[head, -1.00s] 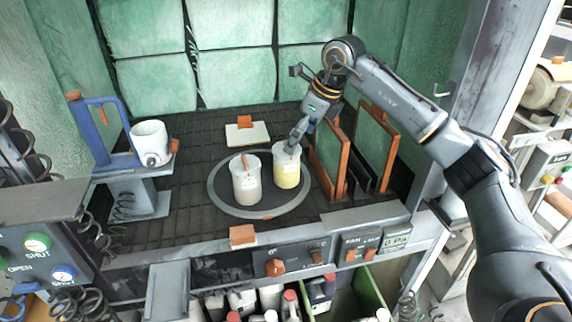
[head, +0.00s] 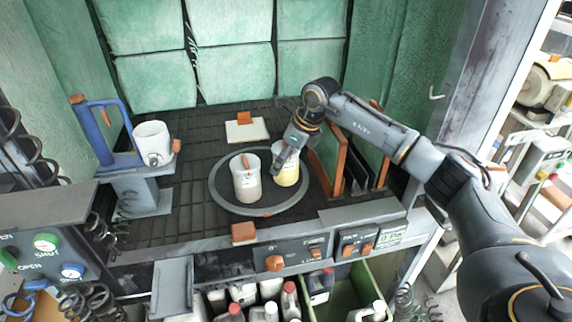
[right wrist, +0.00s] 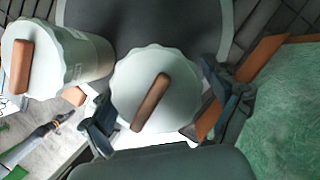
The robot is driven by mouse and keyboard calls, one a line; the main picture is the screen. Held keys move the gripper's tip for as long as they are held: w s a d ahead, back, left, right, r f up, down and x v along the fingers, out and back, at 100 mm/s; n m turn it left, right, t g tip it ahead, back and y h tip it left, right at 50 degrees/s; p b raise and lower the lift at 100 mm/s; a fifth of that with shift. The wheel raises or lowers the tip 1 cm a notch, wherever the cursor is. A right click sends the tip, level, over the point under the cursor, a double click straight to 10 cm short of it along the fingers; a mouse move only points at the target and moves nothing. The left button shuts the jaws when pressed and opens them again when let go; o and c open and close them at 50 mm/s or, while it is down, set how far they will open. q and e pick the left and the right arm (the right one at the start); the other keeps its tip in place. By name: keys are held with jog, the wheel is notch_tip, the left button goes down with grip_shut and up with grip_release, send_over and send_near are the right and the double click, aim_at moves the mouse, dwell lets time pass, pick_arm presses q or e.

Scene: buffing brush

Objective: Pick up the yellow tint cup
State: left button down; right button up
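The yellow tint cup (head: 289,176) stands upright on the round turntable, right of a second, greyish-pink cup (head: 246,183). My right gripper (head: 279,164) is low over the yellow cup and hides part of its top. In the right wrist view a pale scalloped lid with a brown handle (right wrist: 151,101) sits between the two dark fingers of my right gripper (right wrist: 163,102). The fingers are spread on either side of it; I cannot tell whether they touch it. The other cup (right wrist: 88,58) stands beside it on the left. My left gripper is out of view.
The turntable (head: 258,208) lies on a dark slatted floor. Brown-framed panels (head: 329,165) stand close on the right. A blue stand with a white mug (head: 152,142) is at the left, and a pale pad (head: 247,131) lies behind the cups.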

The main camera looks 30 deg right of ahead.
jog(key=c, duration=1.2)
jog(key=shift+r, duration=0.15)
